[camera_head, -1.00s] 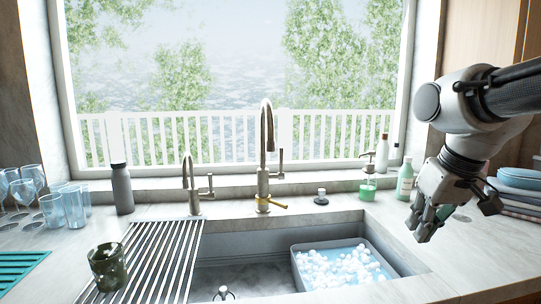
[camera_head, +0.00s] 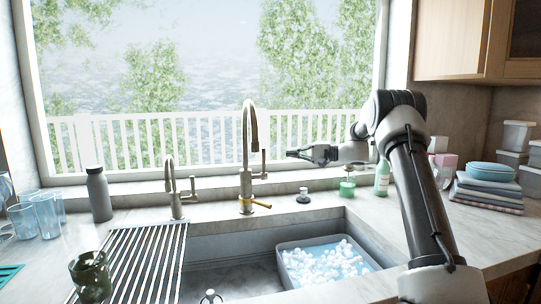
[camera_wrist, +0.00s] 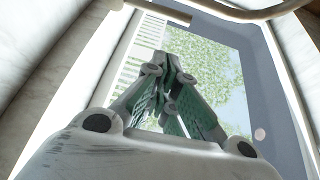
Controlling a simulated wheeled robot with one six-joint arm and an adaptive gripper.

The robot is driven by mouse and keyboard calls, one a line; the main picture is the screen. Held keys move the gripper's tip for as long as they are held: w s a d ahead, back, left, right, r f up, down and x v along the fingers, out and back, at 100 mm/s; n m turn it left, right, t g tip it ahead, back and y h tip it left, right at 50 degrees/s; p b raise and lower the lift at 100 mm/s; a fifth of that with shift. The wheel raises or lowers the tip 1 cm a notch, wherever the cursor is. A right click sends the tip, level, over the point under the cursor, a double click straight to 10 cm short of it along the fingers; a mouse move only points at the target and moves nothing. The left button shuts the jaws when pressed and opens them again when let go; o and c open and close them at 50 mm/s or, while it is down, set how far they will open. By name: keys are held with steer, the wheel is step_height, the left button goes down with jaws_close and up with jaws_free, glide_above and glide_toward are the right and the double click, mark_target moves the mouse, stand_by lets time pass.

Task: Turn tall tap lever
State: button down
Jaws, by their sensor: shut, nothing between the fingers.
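The tall tap (camera_head: 247,150) stands behind the sink, with a high curved spout. Its slim side lever (camera_head: 263,163) stands upright on its right side, and a yellow ring with a short arm (camera_head: 257,203) sits round its base. My gripper (camera_head: 290,153) points left, a little to the right of the lever, at about the lever's upper height. The fingers are shut and empty, apart from the lever in the picture; depth is hard to judge. In the wrist view the closed fingertips (camera_wrist: 172,62) point towards the window. A metal bar and curved tube at the top edge look like tap parts.
A shorter tap (camera_head: 172,185) stands to the left. A black-topped knob (camera_head: 303,195), a green soap dispenser (camera_head: 347,187) and a green bottle (camera_head: 382,178) stand to the right. The sink holds a foamy basin (camera_head: 283,248); a slatted rack (camera_head: 150,240) carries a dark glass.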

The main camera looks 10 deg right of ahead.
mark_target(264, 163)
steer(key=w+a, duration=0.2)
steer(key=a, duration=0.6)
steer(key=shift+w+a+f, duration=0.15)
steer(key=shift+a+f, duration=0.05)
steer(key=shift+a, duration=0.05)
